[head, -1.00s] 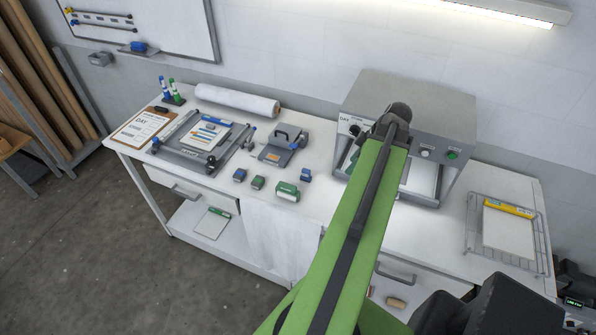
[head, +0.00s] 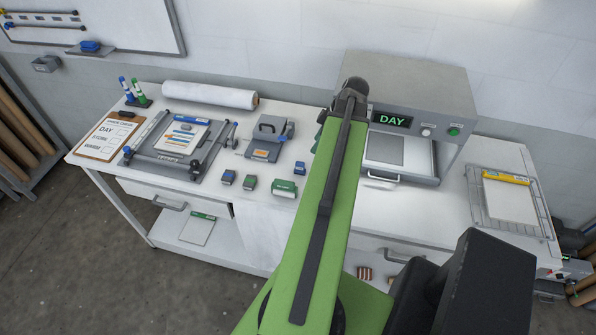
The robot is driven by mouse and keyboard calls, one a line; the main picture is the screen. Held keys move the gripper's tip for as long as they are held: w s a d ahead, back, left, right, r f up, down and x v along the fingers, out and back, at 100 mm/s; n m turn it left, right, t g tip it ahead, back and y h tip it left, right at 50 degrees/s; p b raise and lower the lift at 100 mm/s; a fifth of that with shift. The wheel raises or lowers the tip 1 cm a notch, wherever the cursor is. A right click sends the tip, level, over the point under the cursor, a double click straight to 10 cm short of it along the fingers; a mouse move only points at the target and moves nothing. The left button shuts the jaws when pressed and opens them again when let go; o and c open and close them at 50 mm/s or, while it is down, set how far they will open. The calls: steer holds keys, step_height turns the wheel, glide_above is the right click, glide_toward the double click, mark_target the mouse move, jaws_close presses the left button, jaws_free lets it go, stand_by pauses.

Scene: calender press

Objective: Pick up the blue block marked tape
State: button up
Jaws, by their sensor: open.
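Two small blue blocks stand on the white bench: one (head: 228,178) at the left of a small group, the other (head: 299,168) farther right and back, close to my arm. Their markings are too small to read, so I cannot tell which is marked tape. My green arm rises from the bottom of the head view to a dark joint in front of the press. My gripper is hidden behind the arm, and I see no jaws at either blue block.
A grey punch-like tool (head: 265,145), a framed board (head: 180,145) and a white roll (head: 210,95) lie behind and left. The press (head: 410,85) shows DAY. A wire rack (head: 480,205) is at right.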

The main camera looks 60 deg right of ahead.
mark_target(301, 163)
steer(key=b+x, duration=0.6)
steer(key=x, duration=0.1)
steer(key=b+x, duration=0.6)
steer(key=x, duration=0.2)
steer(key=shift+w+a, duration=0.1)
steer(key=shift+w, duration=0.15)
steer(key=shift+r, duration=0.25)
jaws_close()
